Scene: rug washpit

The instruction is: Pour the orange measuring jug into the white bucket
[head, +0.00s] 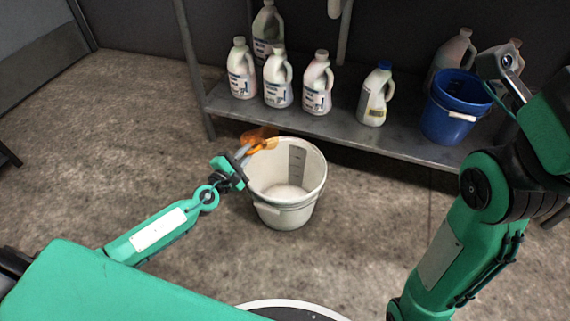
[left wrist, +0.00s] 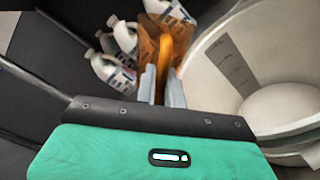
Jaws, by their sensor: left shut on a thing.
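The orange measuring jug (head: 258,137) is at the left rim of the white bucket (head: 284,216), tilted in the head view. My left gripper (head: 243,154) is shut on the jug's handle; the left wrist view shows its fingers (left wrist: 161,88) on either side of the orange handle (left wrist: 164,65). The bucket stands upright on the floor with pale content at its bottom, and it also shows at the right of the left wrist view (left wrist: 215,75). I cannot tell what the jug holds. Of my right side, arm links show in the head view, but no fingers are clearly visible.
A low metal shelf (head: 335,133) behind the bucket holds several white jugs (head: 278,80), one with a blue cap (head: 375,97), and a blue bucket (head: 452,112). The concrete floor (head: 110,130) is clear to the left.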

